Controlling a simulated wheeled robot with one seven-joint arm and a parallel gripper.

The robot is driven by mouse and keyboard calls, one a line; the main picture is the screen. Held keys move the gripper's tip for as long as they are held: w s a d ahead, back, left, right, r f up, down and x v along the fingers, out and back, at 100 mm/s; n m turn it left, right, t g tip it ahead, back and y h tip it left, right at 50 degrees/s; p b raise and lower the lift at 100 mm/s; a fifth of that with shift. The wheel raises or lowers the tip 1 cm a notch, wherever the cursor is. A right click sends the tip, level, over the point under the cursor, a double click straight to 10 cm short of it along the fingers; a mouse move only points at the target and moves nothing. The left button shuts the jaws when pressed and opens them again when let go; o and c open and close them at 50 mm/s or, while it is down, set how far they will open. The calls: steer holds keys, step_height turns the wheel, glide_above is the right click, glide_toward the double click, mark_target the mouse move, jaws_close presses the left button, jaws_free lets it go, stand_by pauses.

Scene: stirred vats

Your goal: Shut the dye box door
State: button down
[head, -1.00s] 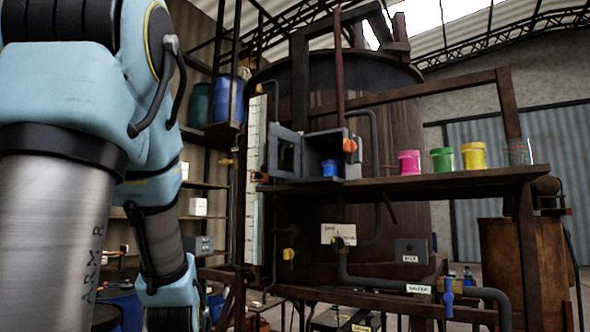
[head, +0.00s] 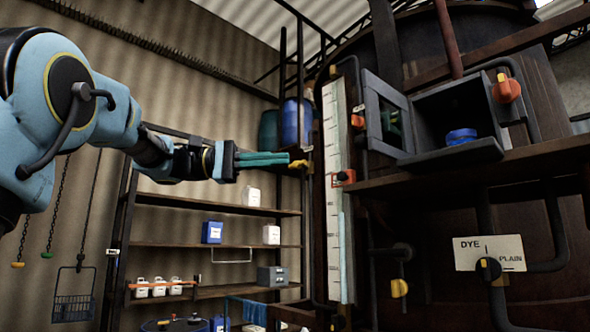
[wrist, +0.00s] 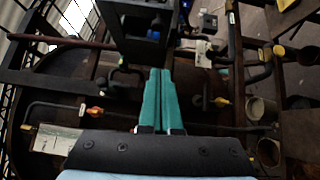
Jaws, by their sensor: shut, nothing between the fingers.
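The dye box (head: 430,142) is a dark open-fronted box on the shelf against the vat, right of centre in the head view. Its door (head: 386,112) has a grey frame and a dark panel; it stands open, swung out on the box's left side. A blue pot (head: 461,136) is inside the box. My gripper (head: 289,158) has green fingers pressed together and empty. It is left of the door in the picture, apparently apart from it. In the wrist view the fingers (wrist: 160,72) point at a dark box-like shape (wrist: 150,25), probably the dye box.
An orange knob (head: 506,88) sits by the box's right side. A tall white gauge (head: 337,190) with a red slider (head: 343,178) and a yellow valve handle (head: 298,165) stand between my gripper and the door in the picture. The shelf (head: 540,170) runs right.

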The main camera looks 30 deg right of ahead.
steer(key=s+d+r+p, duration=0.1)
steer(key=s+d+p, duration=0.4)
steer(key=s+d, duration=0.4)
stand_by(0.6)
